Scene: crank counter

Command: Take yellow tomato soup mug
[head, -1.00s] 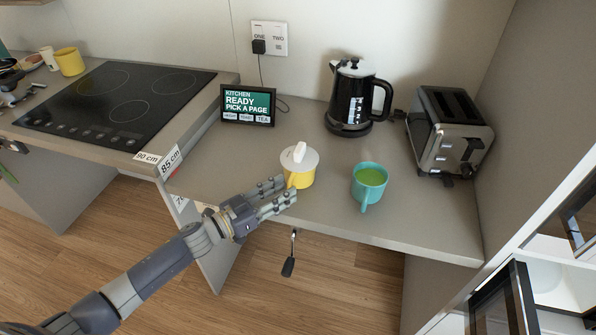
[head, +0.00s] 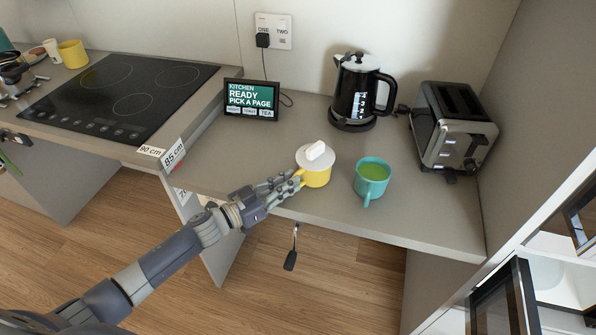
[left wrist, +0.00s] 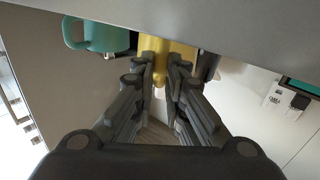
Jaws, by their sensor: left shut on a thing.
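The yellow mug (head: 318,179) with a white lid and knob stands upright on the counter, left of a teal mug. My left gripper (head: 290,184) comes in from the left and front, low at the mug's near-left side. In the left wrist view the yellow mug (left wrist: 168,48) shows between the fingertips of my left gripper (left wrist: 164,68). The fingers are shut on it, seemingly at its handle, which they partly hide. The mug looks to be at counter height; I cannot tell any gap below it. My right gripper is not in view.
The teal mug (head: 371,179) with green liquid stands close on the right. Behind are a kettle (head: 357,95), a toaster (head: 452,130) and a small screen (head: 251,99). A hob (head: 120,100) lies left. A crank (head: 291,258) hangs below the front edge.

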